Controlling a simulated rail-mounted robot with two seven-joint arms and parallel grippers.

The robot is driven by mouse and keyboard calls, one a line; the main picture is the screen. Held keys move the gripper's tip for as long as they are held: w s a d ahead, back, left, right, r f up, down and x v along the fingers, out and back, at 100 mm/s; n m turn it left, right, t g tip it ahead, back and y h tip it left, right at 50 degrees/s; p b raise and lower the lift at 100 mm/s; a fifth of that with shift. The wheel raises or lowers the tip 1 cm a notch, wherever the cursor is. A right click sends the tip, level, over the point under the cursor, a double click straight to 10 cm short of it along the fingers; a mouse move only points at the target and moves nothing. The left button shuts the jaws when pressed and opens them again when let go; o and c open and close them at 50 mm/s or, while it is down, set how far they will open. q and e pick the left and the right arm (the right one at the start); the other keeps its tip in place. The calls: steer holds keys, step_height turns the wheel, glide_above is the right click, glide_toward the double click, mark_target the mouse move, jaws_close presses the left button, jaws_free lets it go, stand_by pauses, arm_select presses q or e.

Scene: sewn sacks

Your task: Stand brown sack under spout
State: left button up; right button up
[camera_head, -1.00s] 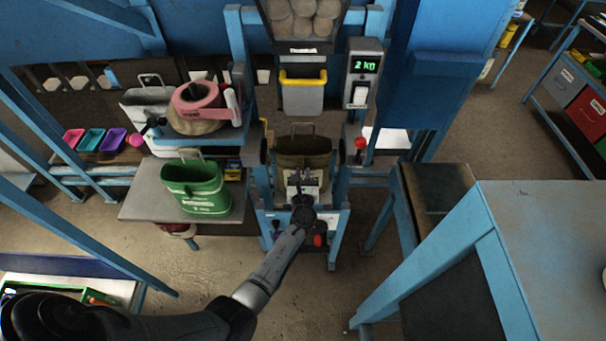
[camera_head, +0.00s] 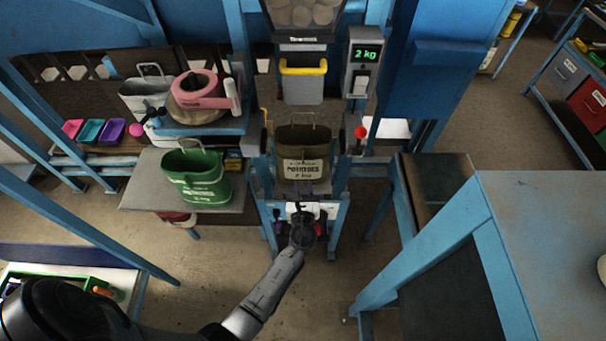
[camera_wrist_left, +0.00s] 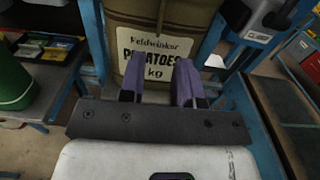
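The brown sack (camera_head: 303,150), labelled potatoes, stands upright on the blue stand, its wire handle up. It also shows in the wrist view (camera_wrist_left: 165,35). The grey spout (camera_head: 302,86) with a yellow rim is above and behind it. My left gripper (camera_head: 303,187) is in front of the sack, low on its near side. In the wrist view its two purple fingers (camera_wrist_left: 159,70) are apart, with nothing between them and the sack's label beyond. I cannot tell whether the fingertips touch the sack. My right gripper is out of view.
A green sack (camera_head: 197,180) stands on the grey side table (camera_head: 142,196) at left. Behind it are a pink ring-shaped thing (camera_head: 199,90) and a white sack (camera_head: 146,98). A scale display (camera_head: 366,57) reads 2 kg. A blue-framed table (camera_head: 540,225) fills the right.

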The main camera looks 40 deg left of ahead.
arm_select(q)
steer(key=shift+v, duration=1.5)
steer(key=s+a+f+n+g+h, duration=0.1)
steer(key=s+a+n+g, duration=0.15)
steer(key=s+n, duration=0.45)
steer(key=s+a+n+g, duration=0.25)
steer(key=s+n, duration=0.35)
steer(key=n, duration=0.3)
steer(key=s+d+r+n+g+h, duration=0.1)
steer(key=s+d+n+g+h, duration=0.4)
steer(key=s+d+n+h, duration=0.5)
steer(key=s+d, duration=0.2)
steer(key=s, duration=0.3)
steer(key=shift+s+d+h, duration=0.25)
steer(key=shift+h, duration=0.15)
steer(key=shift+r, duration=0.1)
step_height(320, 180, up, 17)
steer(key=p, duration=1.7)
